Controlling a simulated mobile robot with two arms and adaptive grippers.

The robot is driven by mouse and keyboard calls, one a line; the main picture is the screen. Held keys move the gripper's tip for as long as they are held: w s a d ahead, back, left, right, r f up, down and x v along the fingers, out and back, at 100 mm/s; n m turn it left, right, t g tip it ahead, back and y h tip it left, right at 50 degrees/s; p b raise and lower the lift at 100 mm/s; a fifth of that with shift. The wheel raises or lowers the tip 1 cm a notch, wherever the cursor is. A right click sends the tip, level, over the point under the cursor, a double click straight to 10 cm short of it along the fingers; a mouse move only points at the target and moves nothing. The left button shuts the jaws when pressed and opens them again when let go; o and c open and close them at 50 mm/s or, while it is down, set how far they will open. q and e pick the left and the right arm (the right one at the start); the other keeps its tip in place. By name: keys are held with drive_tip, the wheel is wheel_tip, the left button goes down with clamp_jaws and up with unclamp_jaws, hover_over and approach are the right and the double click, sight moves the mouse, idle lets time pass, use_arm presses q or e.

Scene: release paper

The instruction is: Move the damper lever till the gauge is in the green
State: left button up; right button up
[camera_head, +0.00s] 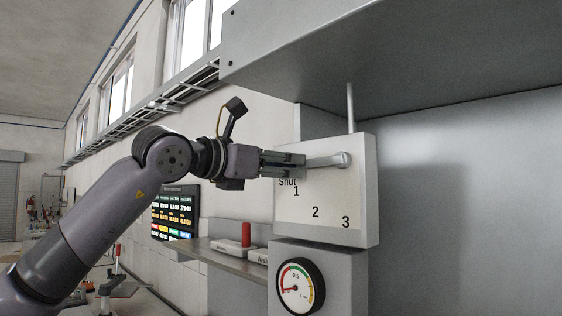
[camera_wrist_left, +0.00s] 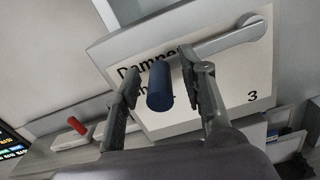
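The damper lever (camera_head: 326,160) is grey and lies nearly level, from its pivot at the right to my left gripper. It also shows in the left wrist view (camera_wrist_left: 230,38), with a dark blue handle (camera_wrist_left: 160,86). My left gripper (camera_head: 284,164) has its fingers on either side of this handle, with a visible gap at the left finger. The white damper plate (camera_head: 328,192) reads "Shut", 1, 2 and 3. The round gauge (camera_head: 300,286) below has a coloured band; its needle points left, near the low end, outside the green as far as I can tell. My right gripper is not in view.
A shelf (camera_head: 222,256) with labelled blocks and a red cylinder (camera_head: 246,234) lies left of the damper box. A grey hood (camera_head: 400,50) overhangs it. A dark display board (camera_head: 175,212) hangs on the wall behind my left arm.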

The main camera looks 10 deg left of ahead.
use_arm(q)
drive_tip(key=shift+c, duration=0.4)
clamp_jaws()
idle(0.4)
